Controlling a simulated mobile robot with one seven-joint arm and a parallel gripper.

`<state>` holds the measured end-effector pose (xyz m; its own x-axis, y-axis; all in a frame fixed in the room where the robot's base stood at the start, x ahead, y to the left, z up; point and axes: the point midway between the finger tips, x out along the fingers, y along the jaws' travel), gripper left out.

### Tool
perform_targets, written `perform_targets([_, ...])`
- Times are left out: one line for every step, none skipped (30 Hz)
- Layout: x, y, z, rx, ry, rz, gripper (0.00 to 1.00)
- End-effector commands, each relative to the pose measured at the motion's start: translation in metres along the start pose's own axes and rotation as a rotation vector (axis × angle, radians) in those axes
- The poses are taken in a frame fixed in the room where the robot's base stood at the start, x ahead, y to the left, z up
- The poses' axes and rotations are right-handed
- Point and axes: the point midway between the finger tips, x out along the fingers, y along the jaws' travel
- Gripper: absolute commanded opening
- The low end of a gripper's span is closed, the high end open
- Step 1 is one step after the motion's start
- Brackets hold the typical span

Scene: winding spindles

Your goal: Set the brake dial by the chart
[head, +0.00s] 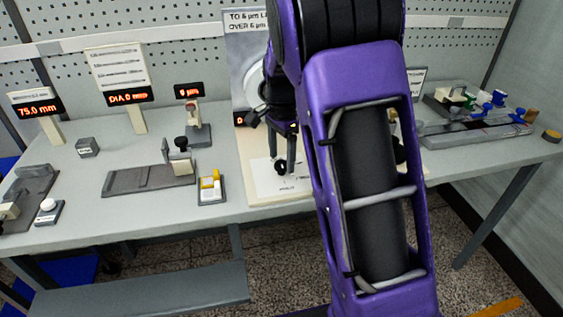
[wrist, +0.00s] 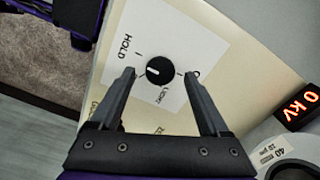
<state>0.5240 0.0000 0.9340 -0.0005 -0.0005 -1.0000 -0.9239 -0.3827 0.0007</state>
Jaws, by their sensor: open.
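The brake dial is a round black knob (wrist: 160,71) with a white pointer mark on a white card (wrist: 205,50). The mark points left in the wrist view. HOLD and LIGHT are readable around it; another label is partly hidden by a finger. My gripper (wrist: 159,76) is open, with one finger on each side of the knob and visible gaps; height above the card is unclear. In the head view, my gripper (head: 283,158) is over the dial card (head: 272,185). The chart (head: 245,22) reads "TO 6 µm LI…", "OVER 6 µm…"; my arm hides the rest.
Lit displays read 75.0 mm (head: 37,110), DIA 0 mm (head: 127,96), 6 µm (head: 188,91) and 0 kV (wrist: 298,106). A grey round part (wrist: 293,165) labelled 40 mm, 10 µm sits near the right finger. Fixtures (head: 150,180) stand left on the bench.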

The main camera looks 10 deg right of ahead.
Motion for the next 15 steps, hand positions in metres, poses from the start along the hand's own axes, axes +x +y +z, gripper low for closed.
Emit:
perform_targets([0.0062,0.0002,0.0000,0.000,0.000,0.001,0.79])
perform_targets([0.0082,0.0002,0.0000,0.000,0.000,0.001,0.79])
perform_targets([0.0103,0.0001,0.0000,0.000,0.000,0.000,0.79])
perform_targets([0.0116,0.0000,0.0000,0.000,0.000,0.000,0.79])
perform_targets([0.0125,-0.0001,-0.0001,0.000,0.000,-0.001,0.79])
perform_targets([0.0133,-0.0001,-0.0001,0.000,0.001,-0.001,0.79])
perform_targets([0.0137,-0.0002,-0.0001,0.000,0.001,-0.001,0.79])
perform_targets([0.0139,-0.0001,-0.0001,0.000,0.001,-0.001,0.79])
perform_targets([0.0139,-0.0002,-0.0001,0.000,0.001,-0.001,0.79])
perform_targets([0.0139,-0.0002,-0.0001,0.000,0.001,-0.001,0.79])
perform_targets([0.0138,-0.0002,-0.0001,0.000,0.000,-0.001,0.79])
perform_targets([0.0138,-0.0002,-0.0001,0.000,0.000,-0.001,0.79])
perform_targets([0.0138,-0.0001,0.0000,0.000,0.000,-0.001,0.79])
perform_targets([0.0138,-0.0001,-0.0001,0.000,0.000,-0.001,0.77])
perform_targets([0.0137,-0.0001,0.0000,0.000,0.000,-0.001,0.70])
